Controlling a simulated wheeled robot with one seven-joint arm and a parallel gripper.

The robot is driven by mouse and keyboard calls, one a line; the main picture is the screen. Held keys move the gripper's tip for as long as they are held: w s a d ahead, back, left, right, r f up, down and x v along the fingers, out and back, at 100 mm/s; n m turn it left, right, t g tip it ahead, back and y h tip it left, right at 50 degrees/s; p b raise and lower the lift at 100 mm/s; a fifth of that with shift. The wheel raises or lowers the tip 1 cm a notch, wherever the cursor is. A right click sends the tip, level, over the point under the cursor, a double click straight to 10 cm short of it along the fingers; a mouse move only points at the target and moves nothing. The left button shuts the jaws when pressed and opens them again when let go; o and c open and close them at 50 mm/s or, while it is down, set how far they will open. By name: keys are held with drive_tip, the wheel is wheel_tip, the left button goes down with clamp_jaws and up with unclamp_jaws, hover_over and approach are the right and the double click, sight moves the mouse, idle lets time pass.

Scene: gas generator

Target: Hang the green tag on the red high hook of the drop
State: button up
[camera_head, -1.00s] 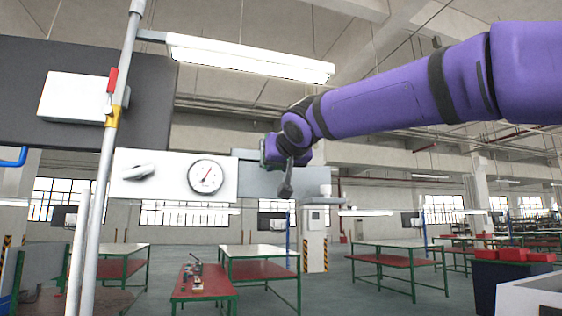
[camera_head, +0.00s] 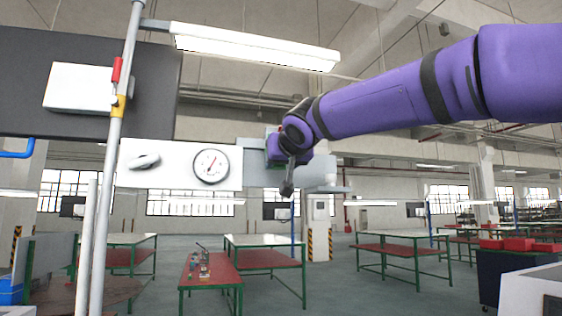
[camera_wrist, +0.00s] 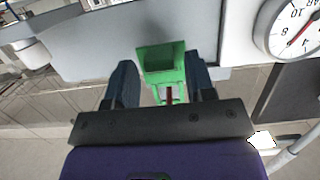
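My gripper (camera_wrist: 165,88) is at the grey panel (camera_wrist: 88,50), right of the gauge in the head view. In the wrist view its two dark fingers stand on either side of a green, hollow, box-like piece, which I take for the green tag (camera_wrist: 162,58). The fingers appear to touch its sides. A small red strip shows below it, between the fingers. In the head view my arm's end hides most of the green tag (camera_head: 272,148). I cannot clearly make out the red high hook.
A white panel with a round gauge (camera_head: 211,166) and a lever (camera_head: 143,161) adjoins the grey panel. A pipe with a red handle (camera_head: 116,70) stands at the left. A lamp (camera_head: 255,46) hangs above. Work tables (camera_head: 212,270) stand behind on the floor.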

drive_tip(key=shift+o, duration=0.4)
drive_tip(key=v, duration=1)
drive_tip(key=shift+s, duration=0.4)
drive_tip(key=shift+d+r, duration=0.1)
drive_tip(key=s+d+f+m+g+h, duration=0.1)
drive_tip(key=s+d+f+g+h, duration=0.1)
drive_tip(key=s+d+f, duration=0.5)
drive_tip(key=s+d+f+m+g+h, duration=0.1)
drive_tip(key=s+d+f+g+h, duration=0.15)
drive_tip(key=d+f, duration=0.85)
drive_tip(key=s+d+f+g, duration=0.2)
drive_tip(key=s+d+f, duration=0.2)
drive_tip(key=s+f, duration=0.4)
drive_tip(key=s+d+f+m+g, duration=0.1)
drive_tip(key=s+d+f+g, duration=0.2)
drive_tip(key=s+f, duration=0.5)
wheel_tip(320, 180, down, 3)
drive_tip(key=shift+d+f, duration=0.25)
drive_tip(key=shift+d, duration=0.6)
